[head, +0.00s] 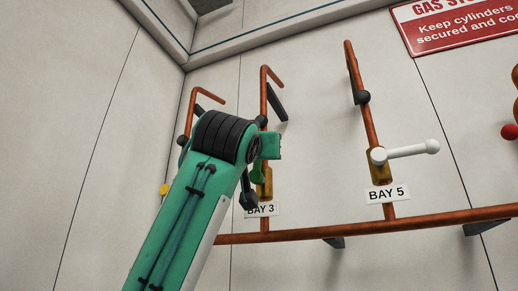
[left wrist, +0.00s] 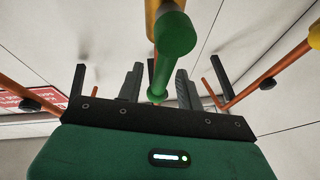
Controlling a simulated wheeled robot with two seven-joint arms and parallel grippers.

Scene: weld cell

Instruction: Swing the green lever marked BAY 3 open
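The green lever (left wrist: 176,36) is large in the left wrist view. Its round hub meets a yellow brass valve body (left wrist: 155,8), and its handle runs down between my left gripper's fingers (left wrist: 159,70). Gaps show on both sides of the handle, so the fingers are open around it and I see no grip. In the head view my left arm hides most of the lever; a bit of green (head: 257,173) shows by the brass valve (head: 265,186) above the BAY 3 label (head: 262,211). The dark left gripper (head: 249,200) is close beside that valve. My right gripper is out of view.
A white lever (head: 410,150) sticks out right from the BAY 5 valve. A copper pipe (head: 340,232) runs along the wall below on brackets. A yellow knob (head: 164,189) shows left of my arm, and a red knob (head: 510,131) at the right edge. A red sign (head: 460,25) hangs above.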

